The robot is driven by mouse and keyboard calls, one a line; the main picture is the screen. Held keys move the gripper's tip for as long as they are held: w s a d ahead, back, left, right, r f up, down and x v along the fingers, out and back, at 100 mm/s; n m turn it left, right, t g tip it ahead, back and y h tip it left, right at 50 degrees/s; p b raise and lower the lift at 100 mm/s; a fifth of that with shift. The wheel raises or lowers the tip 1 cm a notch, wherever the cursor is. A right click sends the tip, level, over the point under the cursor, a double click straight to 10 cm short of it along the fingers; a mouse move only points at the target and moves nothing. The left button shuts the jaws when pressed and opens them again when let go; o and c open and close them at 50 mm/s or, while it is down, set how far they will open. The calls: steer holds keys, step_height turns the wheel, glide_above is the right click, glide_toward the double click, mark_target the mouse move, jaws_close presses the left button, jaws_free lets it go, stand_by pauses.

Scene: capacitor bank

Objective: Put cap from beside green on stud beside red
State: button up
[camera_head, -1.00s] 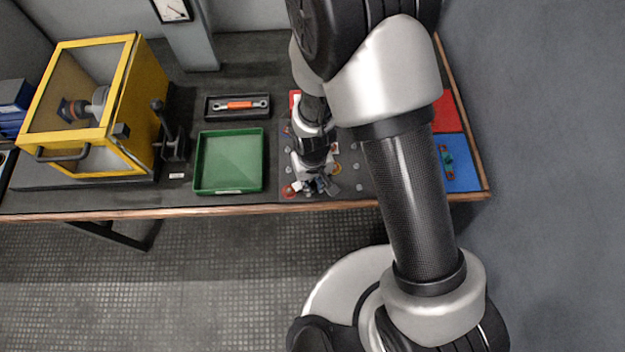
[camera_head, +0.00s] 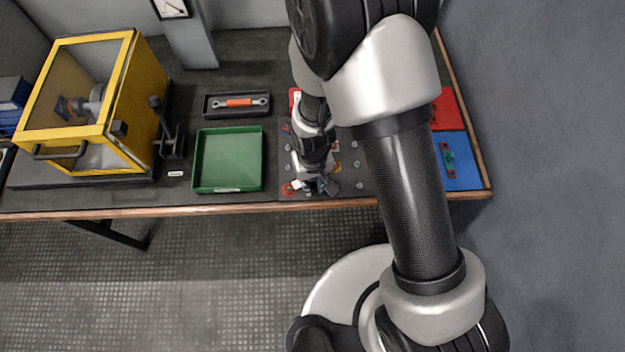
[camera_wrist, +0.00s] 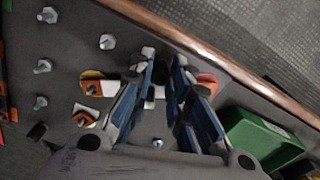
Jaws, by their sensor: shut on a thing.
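My gripper (camera_wrist: 166,66) is shut on a small dark thing between its blue-padded fingers, probably the cap; the fingers hide most of it. It is low over the dark stud board, also seen in the head view (camera_head: 318,186). Bare metal studs (camera_wrist: 107,42) stand further left, and another stud (camera_wrist: 158,142) is below the fingers. I cannot tell whether the held thing touches a stud. No green marker is clear.
A green tray (camera_head: 205,176) stands left of the board. A yellow-framed box (camera_head: 118,150) and a black lever (camera_head: 160,130) are further left. A wrench tray (camera_head: 215,111) lies behind. Red (camera_head: 447,112) and blue (camera_head: 463,178) mats lie right. The wooden table edge (camera_wrist: 190,42) is close.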

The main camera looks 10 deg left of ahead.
stand_by(0.3)
steer(key=o, duration=0.8)
steer(key=shift+c, duration=0.2)
step_height(320, 180, up, 12)
